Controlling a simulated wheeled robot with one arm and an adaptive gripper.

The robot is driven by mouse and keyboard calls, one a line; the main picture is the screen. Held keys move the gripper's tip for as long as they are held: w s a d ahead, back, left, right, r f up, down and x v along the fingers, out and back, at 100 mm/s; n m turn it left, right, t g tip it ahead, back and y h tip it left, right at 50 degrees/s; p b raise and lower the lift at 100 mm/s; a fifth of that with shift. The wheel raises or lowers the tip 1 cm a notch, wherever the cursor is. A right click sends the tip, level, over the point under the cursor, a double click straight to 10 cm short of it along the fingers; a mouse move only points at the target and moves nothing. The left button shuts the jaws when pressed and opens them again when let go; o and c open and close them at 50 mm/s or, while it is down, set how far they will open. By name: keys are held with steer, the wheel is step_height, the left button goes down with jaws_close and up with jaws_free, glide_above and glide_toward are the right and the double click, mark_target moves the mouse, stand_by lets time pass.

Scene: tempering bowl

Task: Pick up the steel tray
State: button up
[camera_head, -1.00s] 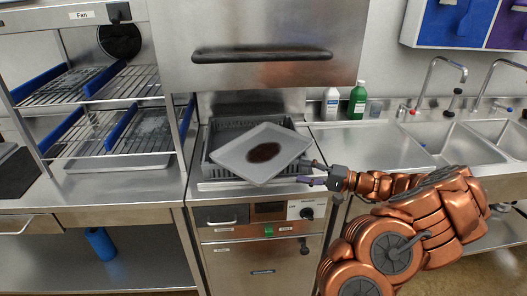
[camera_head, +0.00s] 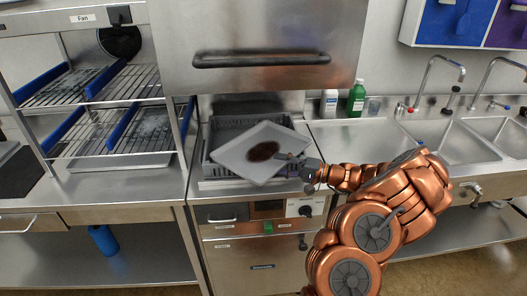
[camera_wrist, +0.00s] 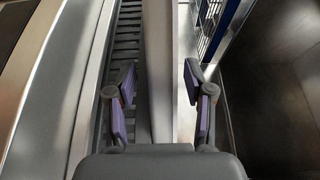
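The steel tray (camera_head: 239,157) is a grey rectangular tray with a dark brown stain on its face. It leans tilted in the dark rack of the open dishwasher. My gripper (camera_head: 290,163) is at the tray's right edge, with one finger in front of its face. In the wrist view, the tray (camera_wrist: 159,40) shows nearly edge-on as a pale strip. The purple-padded fingers of my gripper (camera_wrist: 159,85) stand open on either side of it, with gaps visible on both sides. The other finger is mostly hidden in the head view.
The dishwasher rack (camera_head: 222,134) lies around the tray, below the raised steel hood (camera_head: 260,35). A wire shelf unit (camera_head: 120,105) stands to the left. A white bottle (camera_head: 330,103), a green bottle (camera_head: 356,100) and sinks (camera_head: 450,142) are to the right. Steel counter beside the dishwasher is clear.

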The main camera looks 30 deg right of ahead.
jaws_close()
steer(key=shift+r, duration=0.1)
stand_by(0.6)
